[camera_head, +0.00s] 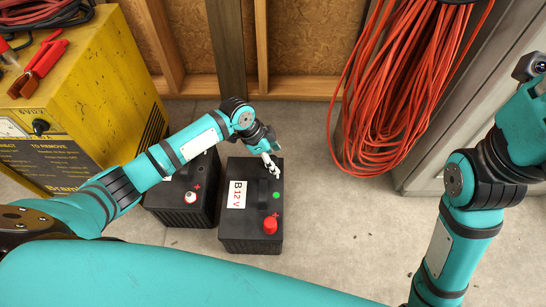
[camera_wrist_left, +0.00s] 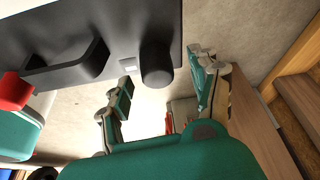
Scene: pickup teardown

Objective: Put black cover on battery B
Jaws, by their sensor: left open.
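Battery B (camera_head: 236,222) is a black box on the floor with a white "B 12V" label, a red cap (camera_head: 270,226) and a green dot on top. My left gripper (camera_head: 271,168) is over its back right corner, fingers open. In the left wrist view, a black cylindrical cover (camera_wrist_left: 156,63) stands at the edge of the battery top, apart from the handle (camera_wrist_left: 65,65). It lies just past and between the open fingers, which appear clear of it. In the head view the gripper hides the cover.
Another black battery (camera_head: 180,213) stands close to the left of battery B, partly under my left arm. A yellow charger (camera_head: 75,120) stands at the left. An orange cable coil (camera_head: 400,90) hangs at the back right. Floor (camera_head: 345,225) right of battery B is clear.

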